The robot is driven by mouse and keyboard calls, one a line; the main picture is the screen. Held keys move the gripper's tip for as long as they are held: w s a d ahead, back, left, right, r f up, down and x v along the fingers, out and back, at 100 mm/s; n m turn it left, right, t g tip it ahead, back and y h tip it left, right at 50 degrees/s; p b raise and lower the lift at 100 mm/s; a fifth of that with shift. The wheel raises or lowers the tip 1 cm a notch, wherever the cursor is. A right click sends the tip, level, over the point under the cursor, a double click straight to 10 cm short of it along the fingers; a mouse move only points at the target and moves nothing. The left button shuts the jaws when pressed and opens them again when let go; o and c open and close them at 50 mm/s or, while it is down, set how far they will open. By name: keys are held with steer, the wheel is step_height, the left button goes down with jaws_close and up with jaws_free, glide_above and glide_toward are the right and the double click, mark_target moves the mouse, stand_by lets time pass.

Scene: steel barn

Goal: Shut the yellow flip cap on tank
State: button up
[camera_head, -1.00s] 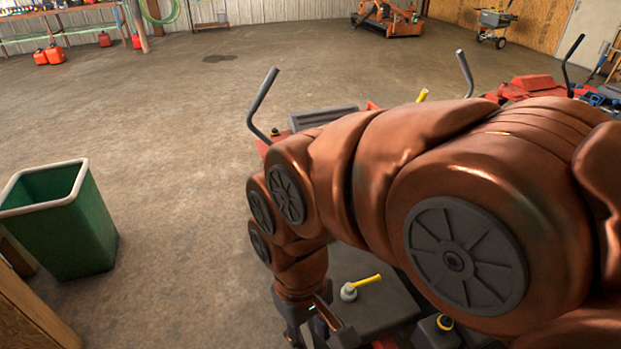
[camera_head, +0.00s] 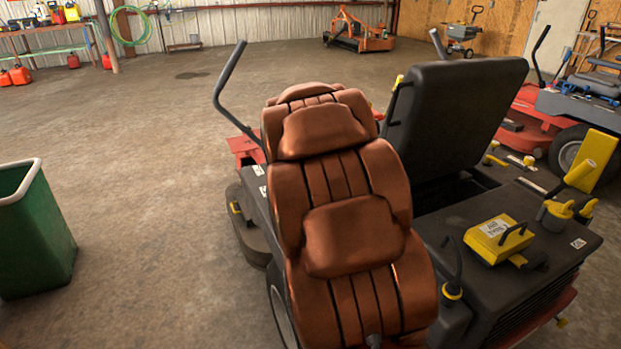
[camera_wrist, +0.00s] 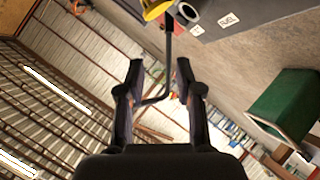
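In the wrist view a yellow cap (camera_wrist: 156,8) stands at the top edge, partly cut off, beside a dark round filler neck (camera_wrist: 187,13). The neck is on a dark grey tank surface (camera_wrist: 245,8) with a white FUEL label. The neck's mouth is visible, so the cap is not over it. My gripper (camera_wrist: 159,67) is open, its two fingers apart and below the cap in that view. A thin dark bent bar (camera_wrist: 168,48) shows between the fingers; I cannot tell whether it touches them. In the head view my arm hides the gripper, and I cannot identify this cap.
A mower with a raised black seat (camera_head: 455,115) fills the right. Its rear deck holds a yellow box (camera_head: 497,238) and a yellow-topped container (camera_head: 556,213). A control lever (camera_head: 229,80) rises left of my arm. A green bin (camera_head: 35,230) stands left; floor between is clear.

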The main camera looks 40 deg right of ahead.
steer(key=w+d+f+n+t+b, duration=0.1)
steer(key=d+f+t+b, duration=0.1)
steer(key=d+f+b, duration=0.1)
steer(key=w+d+f+n+t+b, duration=0.2)
steer(key=d+f+b, duration=0.2)
steer(key=d, duration=0.1)
steer(key=w+d+f+n+t+b, duration=0.1)
steer(key=d+f+n+t+b, duration=0.1)
steer(key=d+f+b, duration=0.1)
steer(key=shift+w+d+f, duration=0.4)
steer(key=shift+d+f, duration=0.05)
steer(key=shift+d, duration=0.25)
steer(key=shift+d+f+n+t+y+b, duration=0.25)
steer(key=shift+f+n+t+y+b, duration=0.15)
steer(key=shift+t+b, duration=0.1)
steer(key=shift+w+d+r, duration=0.15)
steer(key=shift+w, duration=0.25)
steer(key=shift+w+d+r, duration=0.1)
steer(key=shift+w, duration=0.25)
steer(key=shift+b+x, duration=0.75)
steer(key=shift+x, duration=2.35)
steer(key=shift+c, duration=0.4)
jaws_close()
